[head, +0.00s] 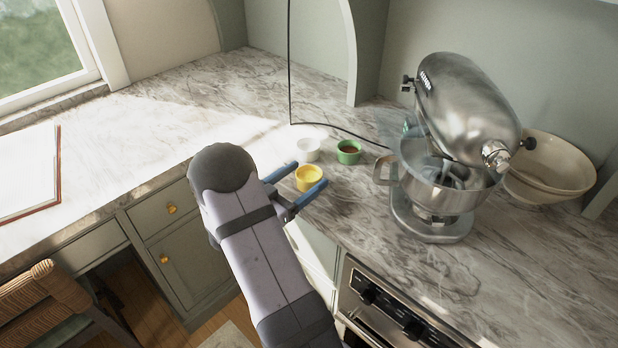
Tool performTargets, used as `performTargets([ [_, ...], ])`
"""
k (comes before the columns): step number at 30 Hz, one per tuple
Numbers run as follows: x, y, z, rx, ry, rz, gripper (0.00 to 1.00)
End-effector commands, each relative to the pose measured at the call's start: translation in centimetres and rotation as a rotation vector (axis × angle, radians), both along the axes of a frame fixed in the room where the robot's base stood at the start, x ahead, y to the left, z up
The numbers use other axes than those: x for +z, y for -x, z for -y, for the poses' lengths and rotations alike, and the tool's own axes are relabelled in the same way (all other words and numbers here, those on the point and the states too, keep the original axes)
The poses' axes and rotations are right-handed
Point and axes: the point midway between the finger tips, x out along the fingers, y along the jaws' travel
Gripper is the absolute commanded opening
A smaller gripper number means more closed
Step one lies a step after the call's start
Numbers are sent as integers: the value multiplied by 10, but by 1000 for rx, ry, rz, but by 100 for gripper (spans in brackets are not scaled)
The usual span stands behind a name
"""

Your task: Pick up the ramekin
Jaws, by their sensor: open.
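Three small ramekin-like cups stand close together on the marble counter. A yellow ramekin (309,178) is nearest to my arm. A white ramekin (307,150) stands behind it, and a green ramekin (349,153) with dark brown contents is to the right. My gripper (304,178) is open, with its two blue fingers pointing toward the cups. In this view the yellow ramekin appears between the fingers, one on each side. I cannot tell whether either finger touches it or how high the fingers are.
A metal stand mixer (462,110) with a steel bowl stands right of the cups. A cream bowl (550,168) is behind it. A black cord (291,80) runs down the wall to the counter. An open book (28,172) lies at left.

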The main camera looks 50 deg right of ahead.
Motion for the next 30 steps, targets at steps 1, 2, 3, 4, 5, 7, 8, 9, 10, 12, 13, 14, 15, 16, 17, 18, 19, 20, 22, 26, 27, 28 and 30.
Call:
performTargets([
  [1,2,1,7,-4,-1,-1,74],
  [2,2,1,10,-3,0,-1,74],
  [3,1,1,14,-2,0,0,74],
  [4,1,1,17,-2,0,0,74],
  [5,1,1,19,-2,-1,1,74],
  [7,0,0,22,0,-1,0,74],
  [8,0,0,22,0,-1,0,74],
  [9,0,0,23,1,-1,0,74],
  [10,0,0,23,1,-1,0,74],
  [12,-1,0,22,1,-1,0,74],
  [13,0,0,22,1,-1,0,74],
  [14,0,0,22,1,-1,0,74],
  [15,0,0,22,1,-1,0,69],
  [16,0,0,22,1,-1,0,62],
  [17,0,0,22,1,-1,0,54],
  [18,0,0,22,1,-1,0,45],
  [19,0,0,22,1,-1,0,38],
  [20,0,0,22,1,-1,0,31],
  [22,0,0,22,1,0,1,27],
  [26,0,0,22,1,0,1,27],
  [27,0,0,22,1,0,1,27],
  [28,0,0,22,1,0,1,27],
  [30,1,0,22,1,1,1,27],
])
